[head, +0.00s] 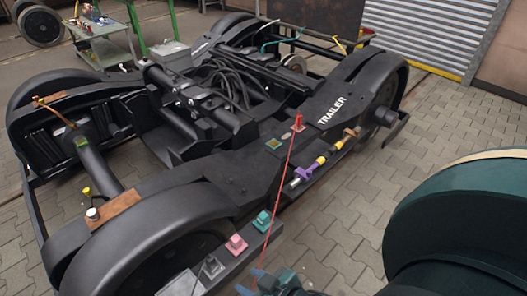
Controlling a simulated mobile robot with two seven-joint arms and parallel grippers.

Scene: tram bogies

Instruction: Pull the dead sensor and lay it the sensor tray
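My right gripper (251,281) is at the bottom edge, cut off by the frame. Its two fingertips look apart, and I see nothing between them. Small blocks stand along the bogie's near side ledge: a teal one (262,221), a pink one (236,244) and a dark grey one (212,267). A purple and yellow connector piece (308,170) lies further along the ledge. I cannot tell which part is the dead sensor. No sensor tray can be clearly made out. My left gripper is not in view.
A black bogie (245,165) marked TRAILER fills the middle. A red cord (280,196) runs from a red post (298,123) down towards my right gripper. A cart (107,52) with small items stands at the back left.

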